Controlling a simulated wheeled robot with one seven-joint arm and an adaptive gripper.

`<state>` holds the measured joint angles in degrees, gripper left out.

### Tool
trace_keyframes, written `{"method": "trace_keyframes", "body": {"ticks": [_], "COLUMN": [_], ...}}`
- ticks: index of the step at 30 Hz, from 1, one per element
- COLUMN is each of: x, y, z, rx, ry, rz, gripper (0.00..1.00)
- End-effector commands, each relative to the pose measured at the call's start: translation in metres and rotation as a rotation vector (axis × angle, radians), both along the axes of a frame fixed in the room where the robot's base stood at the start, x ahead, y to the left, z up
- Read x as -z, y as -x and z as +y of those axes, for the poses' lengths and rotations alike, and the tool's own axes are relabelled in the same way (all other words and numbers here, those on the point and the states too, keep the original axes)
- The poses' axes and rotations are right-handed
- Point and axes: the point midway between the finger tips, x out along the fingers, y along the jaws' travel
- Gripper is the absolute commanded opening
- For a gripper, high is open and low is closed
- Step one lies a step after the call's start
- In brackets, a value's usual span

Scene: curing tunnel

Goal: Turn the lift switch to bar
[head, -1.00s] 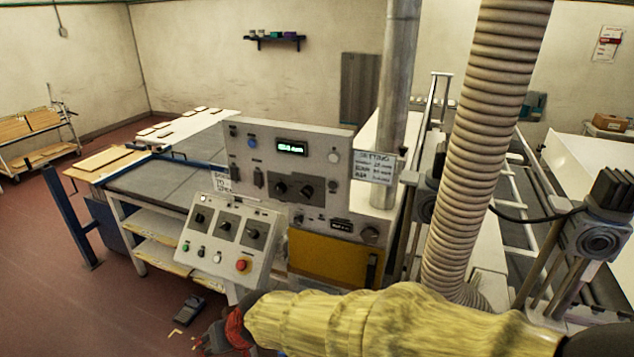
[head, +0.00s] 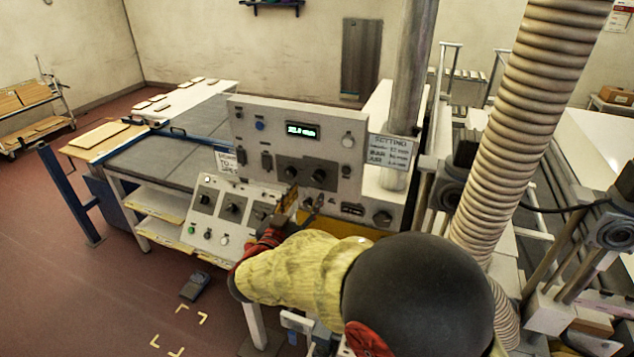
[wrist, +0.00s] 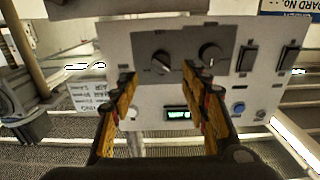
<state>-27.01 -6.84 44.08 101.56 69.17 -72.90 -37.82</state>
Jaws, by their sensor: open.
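A grey control panel (head: 345,140) carries a dark plate with two black rotary knobs, a left one (head: 290,172) and a right one (head: 318,175). The panel appears upside down in the wrist view, with the knobs (wrist: 160,62) and (wrist: 212,53) just beyond my fingertips. Labels by the knobs are too small to read, so I cannot tell which one is the lift switch. My gripper (wrist: 158,76) is open and empty, its yellow-and-black fingers apart in front of the panel. In the head view my gripper (head: 300,203) is below the knobs, and my arm covers the panel's lower part.
A sloped console (head: 225,215) with more rotary switches and buttons stands in front, partly behind my gripper. A lit green display (head: 302,131) sits above the knobs. A setting sign (head: 389,151) hangs beside a metal pipe. A ribbed hose (head: 530,110) rises at right.

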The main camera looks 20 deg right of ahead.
Motion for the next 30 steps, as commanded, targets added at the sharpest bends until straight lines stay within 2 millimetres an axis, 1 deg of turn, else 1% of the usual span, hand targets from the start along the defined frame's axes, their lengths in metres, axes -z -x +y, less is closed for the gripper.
{"method": "trace_keyframes", "body": {"ticks": [5, 12, 15, 19, 27, 30], "x": [0.001, 0.001, 0.001, 0.001, 0.001, 0.001], "y": [-0.017, -0.047, -0.055, -0.06, -0.062, -0.061], "z": [-0.013, -0.034, -0.039, -0.043, -0.043, -0.043], "rx": [0.001, -0.001, -0.003, -0.004, -0.005, -0.005], "ry": [0.002, 0.002, 0.001, 0.001, 0.001, 0.001], "rz": [0.005, 0.004, 0.004, 0.003, 0.004, 0.004], "gripper": [0.46, 0.46, 0.46, 0.46, 0.46, 0.4]}}
